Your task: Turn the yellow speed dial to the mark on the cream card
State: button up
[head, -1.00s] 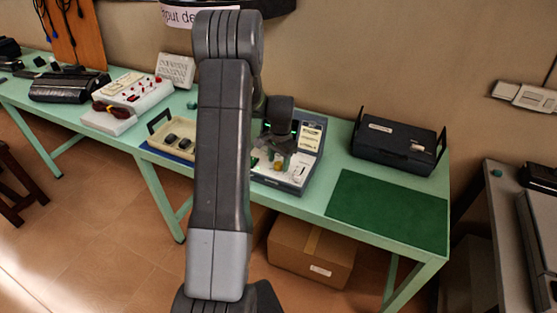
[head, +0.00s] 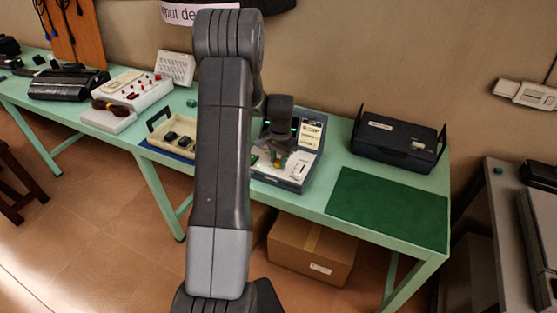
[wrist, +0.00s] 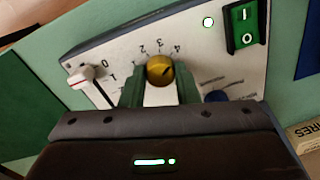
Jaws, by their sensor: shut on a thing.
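The yellow speed dial (wrist: 160,70) sits on the white panel of the grey console, with printed numbers around it. A dark line on its top points up and right, toward the 4 side. My gripper (wrist: 160,88) has its green fingers closed on either side of the dial. In the head view the dial (head: 278,164) shows small below my gripper (head: 278,152). A cream card (head: 310,135) stands on the console's raised back part; its mark is too small to read.
A white slider lever (wrist: 88,73) is left of the dial, and a green rocker switch (wrist: 245,27) is to its right. A blue knob (wrist: 216,96) is partly hidden by my gripper. A green mat (head: 390,208) lies on the bench right of the console.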

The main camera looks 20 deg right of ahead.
jog(key=n+b, duration=0.2)
jog(key=n, duration=0.1)
jog(key=shift+f+n, duration=0.1)
jog(key=shift+n, duration=0.2)
jog(key=shift+n+b, duration=0.7)
jog(key=shift+n, duration=1.2)
jog(key=o, duration=1)
jog(key=r, duration=0.9)
jog(key=r+b, duration=0.1)
jog(key=r, duration=0.4)
jog(key=shift+s+d, duration=0.15)
jog(key=shift+d, duration=0.2)
